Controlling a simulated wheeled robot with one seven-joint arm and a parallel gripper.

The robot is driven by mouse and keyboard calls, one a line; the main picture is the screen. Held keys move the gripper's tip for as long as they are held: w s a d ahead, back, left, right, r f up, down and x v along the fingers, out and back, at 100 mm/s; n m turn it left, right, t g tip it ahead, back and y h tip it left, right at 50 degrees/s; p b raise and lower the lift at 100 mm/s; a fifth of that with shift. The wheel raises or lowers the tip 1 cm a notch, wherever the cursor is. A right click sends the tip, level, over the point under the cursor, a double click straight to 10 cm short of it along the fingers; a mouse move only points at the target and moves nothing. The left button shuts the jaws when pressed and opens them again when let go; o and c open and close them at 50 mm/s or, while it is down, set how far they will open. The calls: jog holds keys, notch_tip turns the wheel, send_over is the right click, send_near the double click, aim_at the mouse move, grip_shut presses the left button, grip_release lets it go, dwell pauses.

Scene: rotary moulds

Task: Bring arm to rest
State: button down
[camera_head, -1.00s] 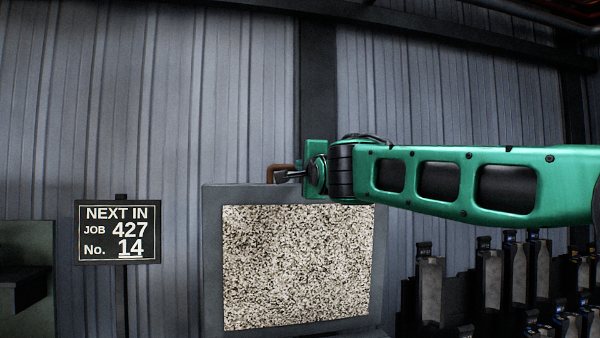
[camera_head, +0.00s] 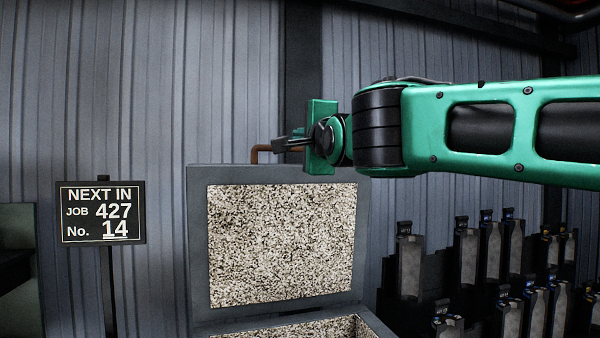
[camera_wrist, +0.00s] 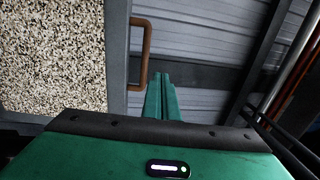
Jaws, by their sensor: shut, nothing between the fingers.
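My gripper (camera_head: 290,144) is at the end of my green arm, above the top right part of a grey-framed speckled panel in the head view. It points left and is apart from the panel as far as I can tell. In the wrist view my gripper (camera_wrist: 163,80) shows as two green fingers close together, shut and empty. They lie beside a brown handle on the panel's edge, with no contact that I can make out.
The open grey box has a speckled lid panel (camera_head: 280,245) with a brown handle (camera_head: 262,150). A sign (camera_head: 101,212) reading "NEXT IN JOB 427 No. 14" stands at left. Racks of grey tools (camera_head: 465,250) stand at right. A corrugated wall (camera_head: 130,80) is behind.

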jog(key=d+f+n+g+h, duration=0.3)
jog(key=d+f+g+h, duration=0.3)
jog(key=d+f, duration=1.75)
jog(key=s+d+f+n+g+h, duration=0.2)
jog(key=s+d+f+g, duration=0.3)
jog(key=s+d+f, duration=0.85)
jog(key=s+d+f+n+g, duration=0.1)
jog(key=s+f, duration=0.3)
jog(key=s, duration=0.4)
jog(key=s+d+f+n+g+y, duration=0.1)
jog(key=s+d+f+g, duration=0.2)
jog(key=s, duration=0.6)
jog(key=s+d+f+n+g+y, duration=0.1)
jog(key=s+f+g, duration=0.2)
jog(key=s+f, duration=0.4)
jog(key=shift+s+d+f+g, duration=0.25)
jog(key=shift+s+d+g, duration=0.15)
jog(key=shift+s, duration=0.25)
jog(key=shift+w+f, duration=0.25)
jog(key=shift+w, duration=0.4)
